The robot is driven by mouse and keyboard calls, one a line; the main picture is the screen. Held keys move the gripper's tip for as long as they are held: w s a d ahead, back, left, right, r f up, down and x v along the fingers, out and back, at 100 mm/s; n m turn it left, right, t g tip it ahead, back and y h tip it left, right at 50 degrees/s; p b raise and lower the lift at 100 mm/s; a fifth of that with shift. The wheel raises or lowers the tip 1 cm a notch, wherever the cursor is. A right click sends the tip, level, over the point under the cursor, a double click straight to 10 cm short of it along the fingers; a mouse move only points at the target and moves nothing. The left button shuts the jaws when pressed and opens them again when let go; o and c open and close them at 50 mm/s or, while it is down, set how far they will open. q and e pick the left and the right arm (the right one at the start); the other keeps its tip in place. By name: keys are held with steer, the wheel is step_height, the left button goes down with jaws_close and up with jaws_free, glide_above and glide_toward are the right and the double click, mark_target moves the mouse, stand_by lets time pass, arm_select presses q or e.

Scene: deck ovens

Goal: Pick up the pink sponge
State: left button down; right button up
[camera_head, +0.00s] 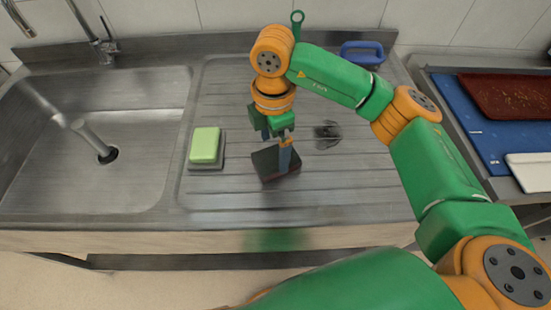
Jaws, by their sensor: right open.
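A dark block (267,163) with a thin reddish-brown front side lies on the ribbed steel drainboard (225,95). It may be the sponge, but no clear pink shows on it. My right gripper (277,150) points down right over this block, its jaws open. One finger hangs in front of the block's right part; whether it touches cannot be told. A light green sponge (205,145) lies on a grey base to the left of my gripper. My left gripper is out of view.
A steel sink (95,160) with a tap (103,42) is at left. A blue-handled item (362,52) stands at the back, and a dark, flat item (327,130) lies right of the gripper. Blue (465,115), brown (508,97) and white (530,171) boards are at right.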

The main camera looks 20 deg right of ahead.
mark_target(273, 158)
steer(key=shift+a+f+p, duration=0.1)
steer(key=shift+f+p, duration=0.25)
steer(key=shift+f, duration=1.55)
steer(key=c, duration=1.3)
